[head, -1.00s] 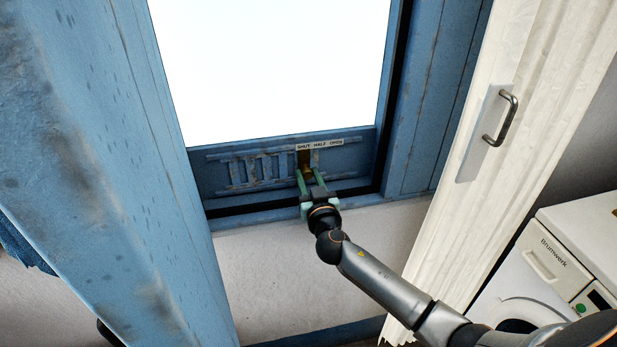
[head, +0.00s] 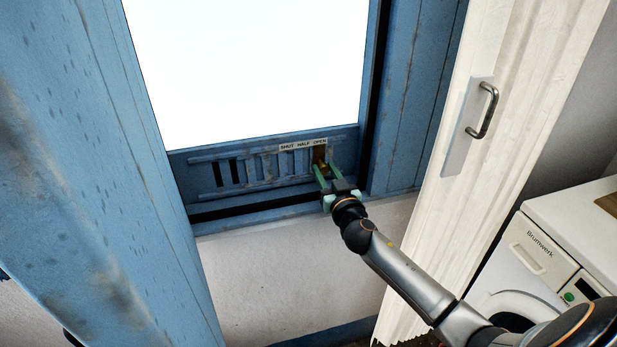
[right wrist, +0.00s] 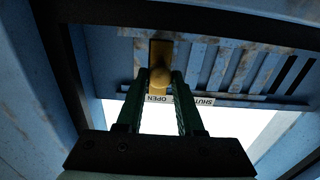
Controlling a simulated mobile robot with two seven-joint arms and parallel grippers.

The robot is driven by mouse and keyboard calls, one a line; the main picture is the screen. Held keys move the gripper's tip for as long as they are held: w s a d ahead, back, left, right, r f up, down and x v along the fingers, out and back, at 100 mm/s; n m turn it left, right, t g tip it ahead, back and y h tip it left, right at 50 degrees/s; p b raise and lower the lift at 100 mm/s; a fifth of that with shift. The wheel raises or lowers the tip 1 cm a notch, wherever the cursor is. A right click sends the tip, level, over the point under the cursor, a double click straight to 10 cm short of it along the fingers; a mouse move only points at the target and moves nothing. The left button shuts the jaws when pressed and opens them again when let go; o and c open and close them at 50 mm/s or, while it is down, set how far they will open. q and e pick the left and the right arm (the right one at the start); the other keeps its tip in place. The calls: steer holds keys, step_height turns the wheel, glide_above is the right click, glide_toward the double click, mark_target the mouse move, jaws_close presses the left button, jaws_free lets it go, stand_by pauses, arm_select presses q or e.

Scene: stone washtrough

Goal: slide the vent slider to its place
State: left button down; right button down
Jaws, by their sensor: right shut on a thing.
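The vent slider (head: 268,167) is a blue slatted plate in the bottom rail of the blue window frame. Its brass knob (right wrist: 160,80) sits between the green fingers of my right gripper (head: 322,176), which is shut on it. In the head view the knob is under the OPEN end of the label strip (head: 303,144), which reads SHUT, HALF, OPEN. Dark slots (head: 227,173) show at the left end of the vent. The right wrist view shows the knob beside the word OPEN, with dark slots at the far right. My left gripper is not in view.
A pale folding door (head: 490,150) with a metal handle (head: 485,110) stands to the right of the window. A white washing machine (head: 545,260) is at the lower right. A blue post (head: 90,150) fills the left side.

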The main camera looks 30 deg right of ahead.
steer(key=shift+d, duration=0.25)
steer(key=c, duration=0.6)
jaws_free()
steer(key=shift+s, duration=0.1)
steer(key=shift+o, duration=0.2)
steer(key=shift+s+a, duration=0.1)
steer(key=shift+s, duration=0.1)
steer(key=b+v, duration=0.1)
steer(key=v, duration=1.1)
